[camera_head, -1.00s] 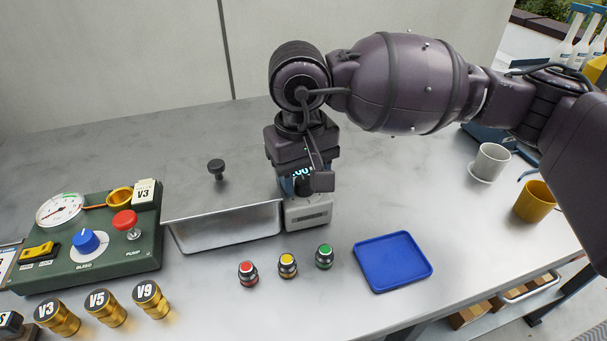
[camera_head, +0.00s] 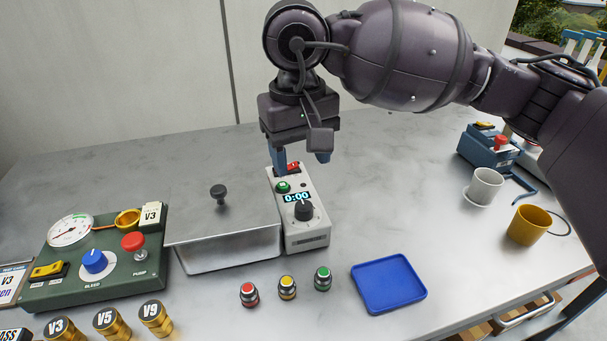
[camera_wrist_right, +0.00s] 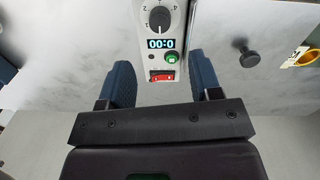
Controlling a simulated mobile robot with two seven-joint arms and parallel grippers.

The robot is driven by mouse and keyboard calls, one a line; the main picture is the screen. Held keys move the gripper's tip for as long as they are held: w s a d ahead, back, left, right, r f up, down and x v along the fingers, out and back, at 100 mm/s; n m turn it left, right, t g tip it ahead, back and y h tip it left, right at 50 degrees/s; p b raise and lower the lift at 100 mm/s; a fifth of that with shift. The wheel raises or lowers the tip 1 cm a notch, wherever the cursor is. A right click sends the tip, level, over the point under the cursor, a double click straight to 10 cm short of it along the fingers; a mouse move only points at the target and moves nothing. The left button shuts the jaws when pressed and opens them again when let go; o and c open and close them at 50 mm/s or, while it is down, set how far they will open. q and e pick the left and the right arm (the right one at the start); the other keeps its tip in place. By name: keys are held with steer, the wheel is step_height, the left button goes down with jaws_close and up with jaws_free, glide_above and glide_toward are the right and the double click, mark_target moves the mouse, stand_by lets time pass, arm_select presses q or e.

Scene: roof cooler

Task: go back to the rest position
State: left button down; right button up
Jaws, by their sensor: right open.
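My right gripper (camera_head: 301,158) is open and empty. It hangs above the far end of a white timer box (camera_head: 308,228) with a black dial, a display reading 0:00, a green button (camera_head: 283,187) and a red switch (camera_head: 293,168). In the right wrist view the two blue fingers of the right gripper (camera_wrist_right: 164,84) stand apart, with the red switch (camera_wrist_right: 162,75) and green button (camera_wrist_right: 171,58) beyond the gap. Nothing is between the fingers. My left gripper is not in view.
A lidded metal pan (camera_head: 222,247) stands left of the timer box. A green gauge panel (camera_head: 150,268) is farther left. Red, yellow and green buttons and a blue tray (camera_head: 389,284) lie in front. Cups (camera_head: 485,187) stand at right. The table behind the pan is clear.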

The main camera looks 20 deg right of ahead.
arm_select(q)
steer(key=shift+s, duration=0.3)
arm_select(e)
steer(key=shift+r, duration=0.65)
